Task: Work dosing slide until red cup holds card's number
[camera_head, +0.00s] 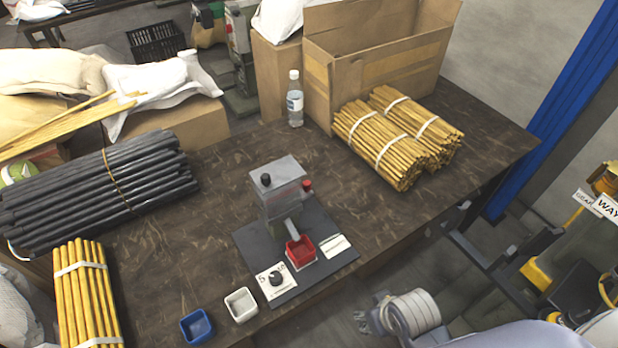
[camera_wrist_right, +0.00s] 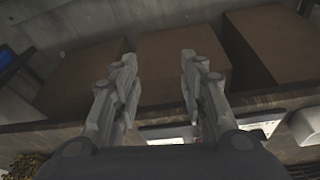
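The grey dosing device (camera_head: 281,190) stands on a dark plate (camera_head: 262,240) on the table. It has a black knob (camera_head: 266,179) on top and a red knob (camera_head: 307,186) at its right side. The red cup (camera_head: 300,252) sits under its spout; its contents cannot be made out. A white card (camera_head: 335,245) lies right of the cup, too small to read. A dial card (camera_head: 276,279) with a black knob lies in front. My right gripper (camera_head: 361,321) is off the table's front edge, apart from everything. The right wrist view shows its fingers (camera_wrist_right: 158,62) spread and empty. My left gripper is out of view.
A white cup (camera_head: 241,304) and a blue cup (camera_head: 196,327) stand near the front edge. Bundles of yellow sticks (camera_head: 385,145) and black rods (camera_head: 100,190), a bottle (camera_head: 295,100) and an open carton (camera_head: 375,60) occupy the table. The tabletop right of the device is clear.

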